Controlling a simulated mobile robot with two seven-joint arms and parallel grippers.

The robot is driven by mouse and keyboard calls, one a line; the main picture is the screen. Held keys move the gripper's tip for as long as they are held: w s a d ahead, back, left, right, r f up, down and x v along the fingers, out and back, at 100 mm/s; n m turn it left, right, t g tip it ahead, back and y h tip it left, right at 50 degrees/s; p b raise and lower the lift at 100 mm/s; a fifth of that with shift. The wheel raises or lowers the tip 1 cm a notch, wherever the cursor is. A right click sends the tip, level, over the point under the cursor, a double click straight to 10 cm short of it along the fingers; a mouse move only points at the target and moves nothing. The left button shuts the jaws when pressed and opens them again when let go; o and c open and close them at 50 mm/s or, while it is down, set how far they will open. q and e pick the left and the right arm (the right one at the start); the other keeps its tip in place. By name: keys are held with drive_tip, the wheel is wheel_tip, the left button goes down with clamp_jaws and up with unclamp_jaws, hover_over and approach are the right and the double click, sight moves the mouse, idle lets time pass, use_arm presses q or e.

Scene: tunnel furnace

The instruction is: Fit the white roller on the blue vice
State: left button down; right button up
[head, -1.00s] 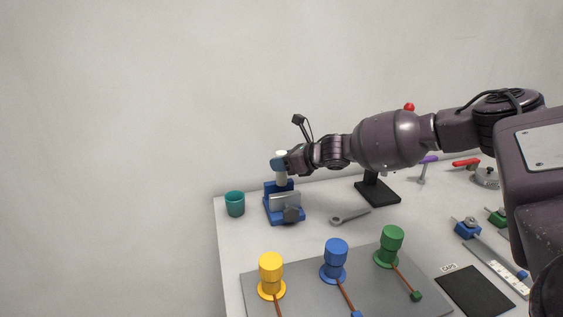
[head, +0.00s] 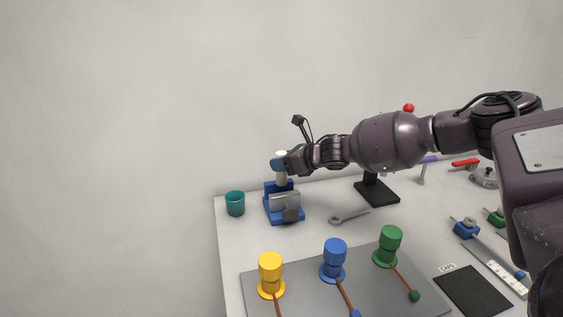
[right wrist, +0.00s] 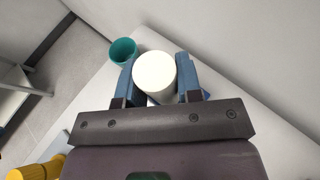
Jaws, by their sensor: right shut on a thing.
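The white roller (head: 281,179) stands upright between the fingers of my right gripper (head: 280,163), which is shut on it. Its round white end fills the space between the fingers in the right wrist view (right wrist: 154,72). The blue vice (head: 270,205) with grey jaws sits on the table directly below the roller in the head view. The roller's lower end is at the vice's back part; I cannot tell whether it touches. In the right wrist view the roller and gripper hide most of the vice. My left gripper is not in view.
A teal cup (head: 235,204) stands left of the vice near the table's left edge. A wrench (head: 348,216) lies to its right. A grey board (head: 385,290) with yellow, blue and green capped posts is in front. A black stand (head: 377,191) is behind the wrench.

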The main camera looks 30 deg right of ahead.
sight(281, 179)
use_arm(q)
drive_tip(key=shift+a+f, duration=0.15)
use_arm(e)
drive_tip(key=shift+f, duration=0.3)
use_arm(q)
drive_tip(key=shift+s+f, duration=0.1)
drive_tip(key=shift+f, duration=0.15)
use_arm(e)
drive_tip(key=shift+f, duration=0.5)
use_arm(q)
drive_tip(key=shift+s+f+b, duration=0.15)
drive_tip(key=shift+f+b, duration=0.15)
drive_tip(key=shift+b, duration=0.15)
use_arm(e)
drive_tip(key=shift+f, duration=0.65)
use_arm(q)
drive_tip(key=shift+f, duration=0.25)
use_arm(e)
drive_tip(key=shift+f, duration=0.55)
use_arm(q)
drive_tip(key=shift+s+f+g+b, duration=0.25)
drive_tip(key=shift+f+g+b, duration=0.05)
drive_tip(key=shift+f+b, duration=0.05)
use_arm(e)
drive_tip(key=shift+f, duration=0.95)
drive_tip(key=o, duration=1.5)
